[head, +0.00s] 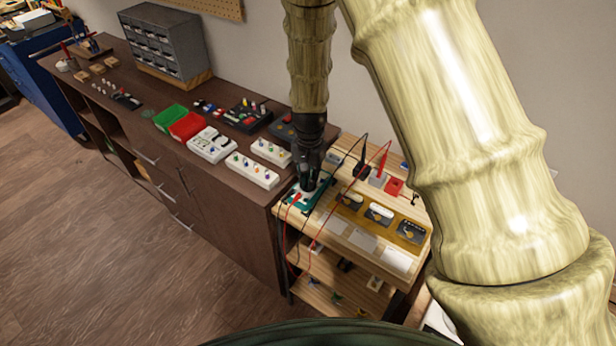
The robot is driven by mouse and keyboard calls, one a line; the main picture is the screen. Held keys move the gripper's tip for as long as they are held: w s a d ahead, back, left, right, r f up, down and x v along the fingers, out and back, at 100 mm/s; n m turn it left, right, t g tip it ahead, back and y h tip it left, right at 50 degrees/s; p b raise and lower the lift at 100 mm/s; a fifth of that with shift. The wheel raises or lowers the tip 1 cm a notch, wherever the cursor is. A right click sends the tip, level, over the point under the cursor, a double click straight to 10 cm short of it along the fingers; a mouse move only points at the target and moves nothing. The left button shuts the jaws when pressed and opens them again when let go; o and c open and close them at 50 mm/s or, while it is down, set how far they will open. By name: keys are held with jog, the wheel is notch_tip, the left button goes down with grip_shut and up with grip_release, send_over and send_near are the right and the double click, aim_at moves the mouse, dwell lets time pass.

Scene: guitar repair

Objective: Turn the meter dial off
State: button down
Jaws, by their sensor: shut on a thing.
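A teal-edged meter (294,204) lies at the left end of the light wooden cart top, with red and dark leads running from it. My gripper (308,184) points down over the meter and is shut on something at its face. The fingers cover most of the face, so the dial itself is hidden and its setting cannot be read. From where the fingers sit, the thing held appears to be the meter dial.
Red and black leads (384,158) loop over the cart (330,238). The dark workbench (237,190) on the left holds white boxes (211,144), a red tray (187,126) and a drawer cabinet (165,42).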

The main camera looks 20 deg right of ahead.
jog(key=shift+m, duration=0.9)
jog(key=c, duration=1.5)
grip_release()
notch_tip(320, 180, up, 12)
